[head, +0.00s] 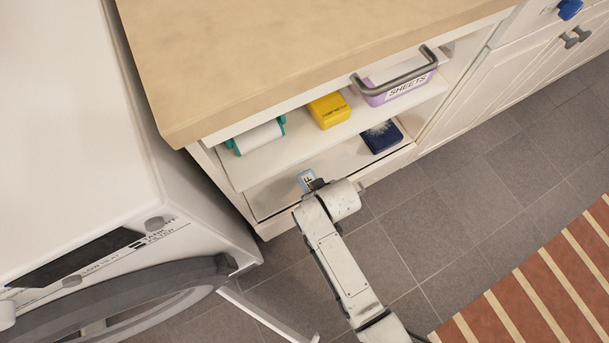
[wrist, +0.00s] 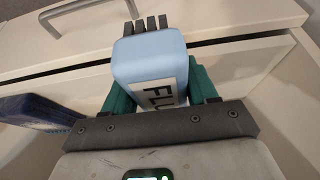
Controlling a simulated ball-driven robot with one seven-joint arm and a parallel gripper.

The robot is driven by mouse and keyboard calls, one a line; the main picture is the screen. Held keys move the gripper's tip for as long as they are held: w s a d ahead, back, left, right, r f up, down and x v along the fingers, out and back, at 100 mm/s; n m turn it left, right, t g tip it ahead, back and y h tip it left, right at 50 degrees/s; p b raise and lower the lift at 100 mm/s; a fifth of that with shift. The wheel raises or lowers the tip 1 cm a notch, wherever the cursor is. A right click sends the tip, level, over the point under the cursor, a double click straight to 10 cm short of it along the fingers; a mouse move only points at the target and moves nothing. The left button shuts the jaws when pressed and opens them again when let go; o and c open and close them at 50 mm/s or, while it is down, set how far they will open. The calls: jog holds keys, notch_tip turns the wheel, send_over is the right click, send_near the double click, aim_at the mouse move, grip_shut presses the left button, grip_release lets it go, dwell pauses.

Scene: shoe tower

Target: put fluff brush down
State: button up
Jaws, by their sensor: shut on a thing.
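The fluff brush (wrist: 147,57) is a light blue block with a white label reading "FLU" in the wrist view. Several dark prongs show at its far end. My gripper (wrist: 152,88) is shut on it, with a green finger on each side. In the head view, the fluff brush (head: 306,180) shows as a small pale blue piece at the front of the lower shelf (head: 341,158), left of its middle. My wrist hides part of it there. I cannot tell whether it touches the shelf.
A dark blue box (head: 381,137) stands on the lower shelf to the right. The upper shelf holds a teal-ended white roll (head: 258,137), a yellow box (head: 328,110) and a purple "SHEETS" box (head: 398,88). A white washer (head: 150,215) stands at left. Lower shelf room lies between brush and dark box.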

aim_at(306, 176)
jog(key=shift+w+a, duration=0.45)
jog(key=shift+w, duration=0.2)
jog(key=shift+w+a, duration=0.4)
jog(key=shift+w, duration=0.2)
jog(key=w+a+b, duration=0.2)
jog(key=shift+w, duration=0.4)
jog(key=shift+w+a+f, duration=0.15)
jog(key=shift+w+f, duration=0.05)
jog(key=shift+w, duration=0.05)
jog(key=shift+s, duration=0.1)
jog(key=shift+f+b, duration=0.15)
jog(key=shift+b, duration=0.15)
jog(key=o, duration=0.9)
jog(key=shift+o, duration=0.2)
